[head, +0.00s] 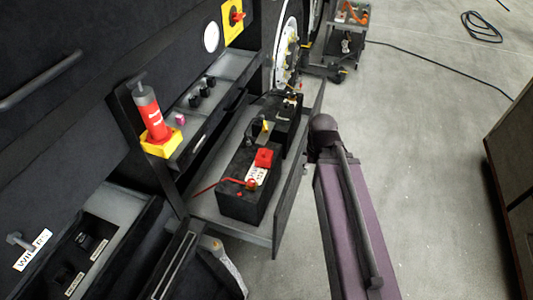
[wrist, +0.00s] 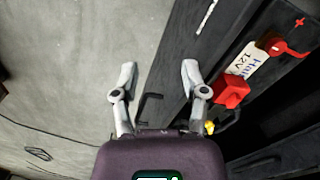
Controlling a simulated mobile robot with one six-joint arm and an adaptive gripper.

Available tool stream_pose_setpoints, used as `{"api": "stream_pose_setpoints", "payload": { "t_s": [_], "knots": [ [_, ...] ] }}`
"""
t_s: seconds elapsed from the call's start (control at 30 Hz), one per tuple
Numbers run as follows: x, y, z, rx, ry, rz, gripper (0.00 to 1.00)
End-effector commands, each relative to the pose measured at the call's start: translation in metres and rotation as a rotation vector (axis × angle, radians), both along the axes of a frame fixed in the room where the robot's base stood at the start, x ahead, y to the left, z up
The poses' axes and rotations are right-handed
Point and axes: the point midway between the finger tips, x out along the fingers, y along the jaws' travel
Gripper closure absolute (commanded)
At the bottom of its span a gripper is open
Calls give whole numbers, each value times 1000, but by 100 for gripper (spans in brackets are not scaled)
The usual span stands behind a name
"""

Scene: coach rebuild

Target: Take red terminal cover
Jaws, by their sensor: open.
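The red terminal cover (head: 264,158) is a small boxy cap on top of the front black battery (head: 240,195), beside a white label. In the wrist view the red terminal cover (wrist: 231,91) lies to the right of my gripper (wrist: 158,77). My gripper is open, its two pale fingers spread apart with nothing between them. It does not touch the cover. The gripper's fingers cannot be made out in the head view.
The batteries sit on a pulled-out tray (head: 287,215) with raised sides. A red cable clamp (head: 251,184) is on the front battery, close to the cover. A red bottle (head: 152,118) stands in a yellow holder to the left. Floor (head: 430,160) at right is open.

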Motion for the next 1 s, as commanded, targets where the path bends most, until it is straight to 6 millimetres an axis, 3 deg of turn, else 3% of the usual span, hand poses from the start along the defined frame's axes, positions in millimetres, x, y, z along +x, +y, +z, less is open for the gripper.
{"api": "stream_pose_setpoints", "payload": {
  "t_s": [0.23,0.37,0.47,0.67,0.8,1.0],
  "knots": [
    [0,0,0,0,0,0,43],
    [4,2,1,0,0,-4,4],
    [15,8,3,0,0,-17,0],
    [66,39,12,0,0,-87,0],
    [110,75,19,0,0,-167,0],
    [155,124,27,0,0,-269,0]
  ]
}}
